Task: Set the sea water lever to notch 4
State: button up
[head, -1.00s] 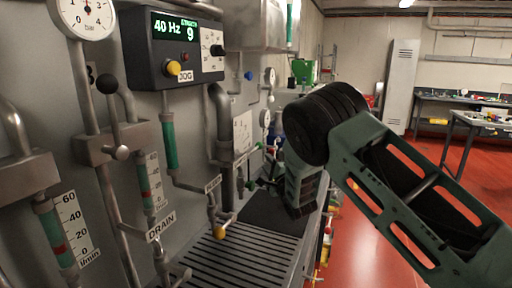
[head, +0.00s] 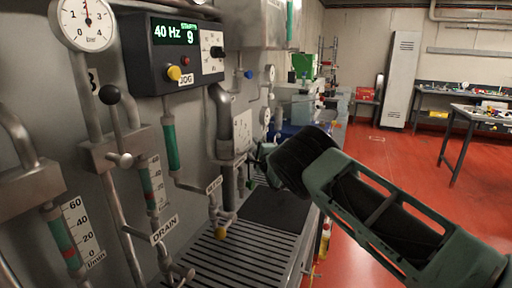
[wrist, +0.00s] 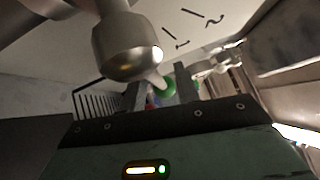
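In the wrist view a rounded metal valve body (wrist: 125,48) has a pale lever rod (wrist: 152,76) running towards a green knob (wrist: 168,88). A light plate behind it carries dark strokes and a digit that looks like 2 (wrist: 214,21). My gripper's two fingers (wrist: 160,92) stand apart, with the rod end and the green knob in line with the gap. I cannot tell whether the fingers touch them.
Pipes and a control box (head: 175,52) reading 40 Hz and 9 stand at the left. A black-knobbed lever (head: 110,95) and a drain label (head: 164,229) are nearer. A slotted grating (head: 245,250) lies below my arm. Red floor is open at the right.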

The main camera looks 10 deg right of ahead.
grip_shut()
